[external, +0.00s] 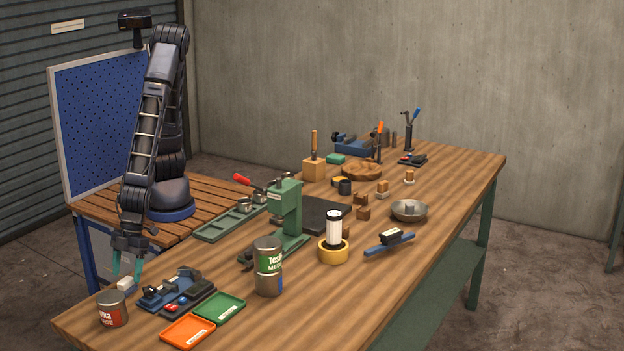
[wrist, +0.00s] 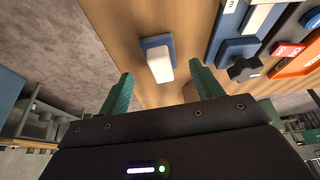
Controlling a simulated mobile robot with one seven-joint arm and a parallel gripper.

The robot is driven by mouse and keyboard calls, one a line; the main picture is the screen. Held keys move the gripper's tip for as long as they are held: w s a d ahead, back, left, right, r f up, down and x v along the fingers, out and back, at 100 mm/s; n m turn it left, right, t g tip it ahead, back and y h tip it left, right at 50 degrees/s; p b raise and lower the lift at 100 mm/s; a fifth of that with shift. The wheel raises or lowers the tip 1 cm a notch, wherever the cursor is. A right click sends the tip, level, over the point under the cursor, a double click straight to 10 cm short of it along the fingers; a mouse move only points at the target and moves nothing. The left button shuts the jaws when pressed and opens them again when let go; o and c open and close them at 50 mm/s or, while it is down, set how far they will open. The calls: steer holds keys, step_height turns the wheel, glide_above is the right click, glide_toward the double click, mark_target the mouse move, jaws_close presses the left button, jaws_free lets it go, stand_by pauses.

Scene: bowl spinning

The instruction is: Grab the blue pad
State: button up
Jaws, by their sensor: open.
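A small blue pad (wrist: 150,42) with a white block (wrist: 159,66) on it lies on the wooden table, between and beyond my fingertips in the wrist view. In the external view the white block (external: 127,283) shows near the table's left edge; little of the blue can be made out there. My gripper (external: 127,266) points down just above and behind it, with teal fingers. In the wrist view my gripper (wrist: 160,78) is open with nothing between its fingers.
A tin can (external: 112,309) stands close in front of the block. A blue clamp-like tool (external: 165,289) and a dark tray (external: 190,298) lie to its right, then orange (external: 188,330) and green (external: 219,308) trays. A taller can (external: 267,266) stands farther right.

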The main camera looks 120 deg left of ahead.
mark_target(127, 279)
steer(key=x, duration=0.3)
steer(key=shift+f, duration=0.25)
steer(key=c, duration=1.1)
steer(key=shift+o, duration=0.2)
steer(key=shift+w+r, duration=0.1)
steer(key=shift+r, duration=0.05)
